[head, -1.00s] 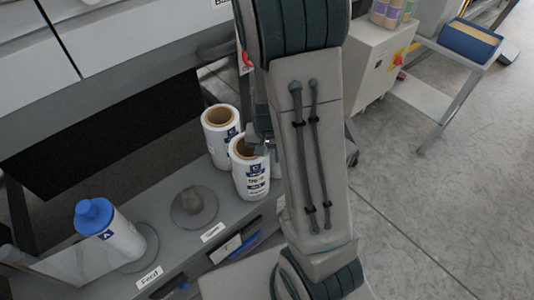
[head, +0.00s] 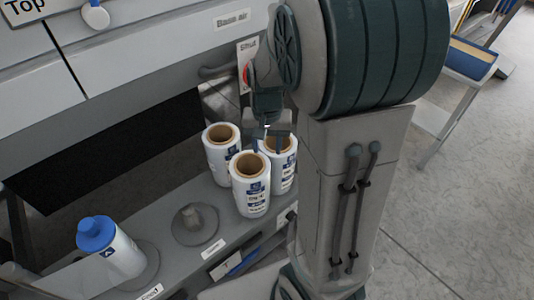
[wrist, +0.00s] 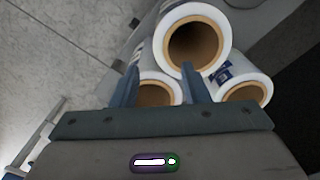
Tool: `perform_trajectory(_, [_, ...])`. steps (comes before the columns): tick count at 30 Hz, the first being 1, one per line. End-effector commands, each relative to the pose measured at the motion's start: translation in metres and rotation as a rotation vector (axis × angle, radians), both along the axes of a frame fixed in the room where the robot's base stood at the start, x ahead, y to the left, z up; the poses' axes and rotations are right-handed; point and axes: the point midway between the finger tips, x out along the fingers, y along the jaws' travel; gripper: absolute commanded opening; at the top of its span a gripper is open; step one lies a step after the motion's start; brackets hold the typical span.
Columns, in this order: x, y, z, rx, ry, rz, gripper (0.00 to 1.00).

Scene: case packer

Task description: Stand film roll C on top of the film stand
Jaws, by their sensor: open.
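Three white film rolls with brown cores stand upright close together on the grey shelf: a front one (head: 250,198), a back left one (head: 221,157) and a right one (head: 285,176). Their label letters are too small to read surely, so I cannot tell which is roll C. A grey disc with a short post (head: 197,222), apparently the film stand, is bare. My gripper (head: 272,143) is open above the right roll. In the wrist view its fingers (wrist: 160,82) straddle that roll's core (wrist: 155,95); contact is unclear. The front roll (wrist: 221,55) shows beyond them.
A red switch by a "Shut" sign (head: 247,50) is behind my wrist. The other rolls crowd my fingers. Open floor (head: 450,220) lies at the right.

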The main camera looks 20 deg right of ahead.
Motion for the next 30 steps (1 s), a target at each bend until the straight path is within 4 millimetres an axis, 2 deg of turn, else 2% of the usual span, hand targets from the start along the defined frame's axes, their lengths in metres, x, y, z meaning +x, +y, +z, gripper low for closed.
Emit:
perform_trajectory(5, [-0.014, 0.009, 0.02, 0.016, -0.039, 0.058, 0.41])
perform_trajectory(12, [-0.066, 0.033, 0.06, 0.017, -0.151, 0.256, 0.41])
perform_trajectory(19, [-0.107, 0.046, 0.077, -0.037, -0.226, 0.407, 0.41])
perform_trajectory(24, [-0.119, 0.049, 0.08, -0.059, -0.243, 0.451, 0.41])
perform_trajectory(30, [-0.12, 0.05, 0.08, -0.061, -0.245, 0.455, 0.41])
